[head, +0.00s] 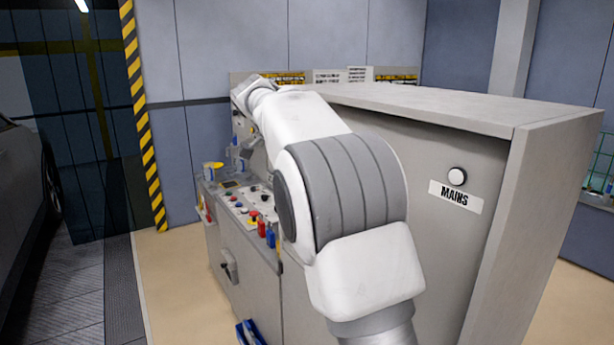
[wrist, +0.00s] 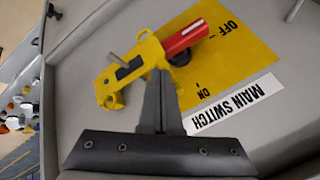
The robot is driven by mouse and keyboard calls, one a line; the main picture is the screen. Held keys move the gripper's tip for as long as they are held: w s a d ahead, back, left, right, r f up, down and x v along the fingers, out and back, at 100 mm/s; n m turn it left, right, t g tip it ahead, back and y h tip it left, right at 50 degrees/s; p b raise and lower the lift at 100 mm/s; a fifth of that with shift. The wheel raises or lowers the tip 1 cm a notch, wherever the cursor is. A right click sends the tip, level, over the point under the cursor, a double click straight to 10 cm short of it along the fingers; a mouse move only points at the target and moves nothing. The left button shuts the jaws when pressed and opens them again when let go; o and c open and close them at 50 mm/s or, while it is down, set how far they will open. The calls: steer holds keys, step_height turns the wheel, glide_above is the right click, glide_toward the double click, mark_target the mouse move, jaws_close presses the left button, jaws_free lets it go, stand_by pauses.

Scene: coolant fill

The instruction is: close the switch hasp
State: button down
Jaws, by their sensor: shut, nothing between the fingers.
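In the wrist view, the yellow switch hasp (wrist: 118,75) is at the upper middle, around the base of the red switch handle (wrist: 186,38). A grey pin or rod sticks out near its left part. The handle points up and right over a yellow plate (wrist: 237,62) marked OFF and ON. My gripper (wrist: 160,75) is shut and empty, its dark fingertips at the lower edge of the hasp. I cannot tell whether they touch it. They cover part of the hasp and a dark round part behind. In the head view, my arm hides the hasp and gripper.
A MAIN SWITCH label (wrist: 236,104) sits beside the plate on the grey panel. In the head view, a control desk (head: 245,203) with buttons stands left of my arm, and a grey cabinet with a MAINS sign (head: 455,197) stands right.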

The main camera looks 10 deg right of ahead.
steer(key=shift+w+d, duration=0.15)
steer(key=shift+d, duration=0.1)
steer(key=shift+d, duration=0.15)
stand_by(0.4)
